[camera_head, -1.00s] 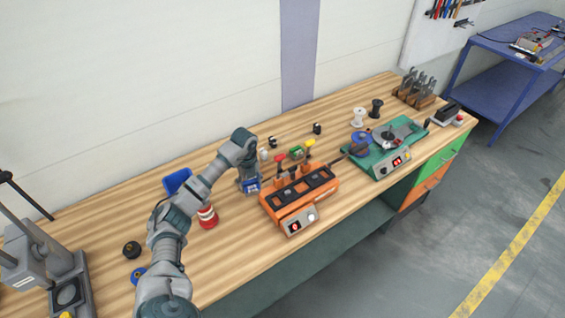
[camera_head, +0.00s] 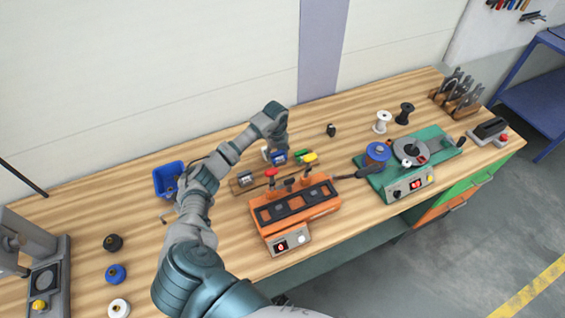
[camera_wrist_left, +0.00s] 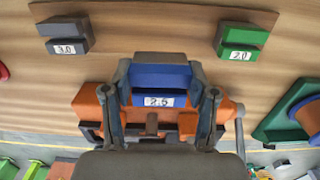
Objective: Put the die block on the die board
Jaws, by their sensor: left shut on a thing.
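The blue die block labelled 2.5 (camera_wrist_left: 160,79) is held between the fingers of my left gripper (camera_wrist_left: 161,88). In the head view the blue block (camera_head: 279,157) shows under my left gripper (camera_head: 276,149), behind the orange station. The brown die board (camera_wrist_left: 150,22) carries a grey block labelled 3.0 (camera_wrist_left: 66,37) at left and a green block labelled 2.0 (camera_wrist_left: 240,41) at right. The blue block appears between them across the picture; whether it touches the board I cannot tell. In the head view the grey block (camera_head: 245,178) and green block (camera_head: 303,155) flank the gripper. My right gripper is out of view.
A blue bin (camera_head: 168,179) and several spools lie left. Bare bench shows behind the board.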

